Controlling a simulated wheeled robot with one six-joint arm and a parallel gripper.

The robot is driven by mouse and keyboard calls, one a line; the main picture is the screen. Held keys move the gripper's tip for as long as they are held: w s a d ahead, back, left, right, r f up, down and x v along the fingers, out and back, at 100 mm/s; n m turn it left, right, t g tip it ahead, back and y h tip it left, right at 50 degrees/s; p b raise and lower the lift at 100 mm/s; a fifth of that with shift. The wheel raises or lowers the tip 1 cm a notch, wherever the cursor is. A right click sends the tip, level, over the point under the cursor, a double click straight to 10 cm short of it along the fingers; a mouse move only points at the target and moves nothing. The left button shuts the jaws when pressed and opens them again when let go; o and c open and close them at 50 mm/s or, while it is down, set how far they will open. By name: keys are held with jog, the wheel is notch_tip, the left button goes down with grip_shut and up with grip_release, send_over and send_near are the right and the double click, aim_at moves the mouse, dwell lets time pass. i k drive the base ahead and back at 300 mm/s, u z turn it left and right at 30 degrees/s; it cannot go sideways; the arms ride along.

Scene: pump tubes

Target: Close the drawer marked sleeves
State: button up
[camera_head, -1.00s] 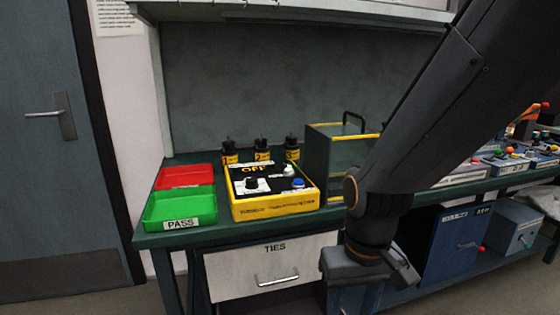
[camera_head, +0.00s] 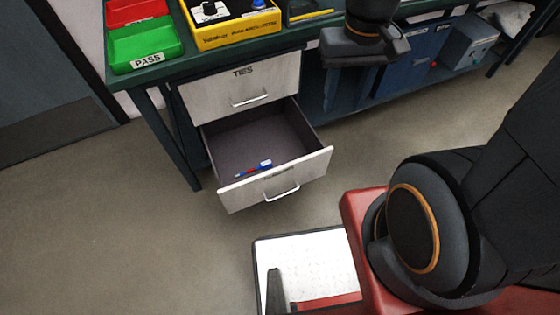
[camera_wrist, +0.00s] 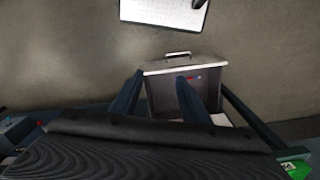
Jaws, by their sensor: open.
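The lower drawer (camera_head: 262,140), under the bench, stands pulled well out. Its pale front (camera_head: 275,182) carries a bar handle (camera_head: 281,193); no label on it is visible from above. A small red and blue item (camera_head: 255,168) lies inside. The drawer above it, marked TIES (camera_head: 238,90), is shut. My gripper (camera_wrist: 160,78) is open and empty, with its two dark fingers apart. In the head view it hangs by the bench front, to the right of the TIES drawer and above the open drawer's level. The wrist view shows the open drawer (camera_wrist: 212,88) and its handle (camera_wrist: 178,54) beyond the fingers.
A green PASS tray (camera_head: 145,45), a red tray (camera_head: 135,10) and a yellow control box (camera_head: 235,32) stand on the bench. Blue cabinets (camera_head: 415,55) sit on the lower shelf at right. The floor before and left of the open drawer is clear.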

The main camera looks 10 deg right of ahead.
aim_at(278, 131)
jog(key=z, duration=1.15)
jog(key=k, duration=1.1)
jog(key=u, duration=1.5)
jog(key=i, duration=0.5)
jog(key=u, duration=0.05)
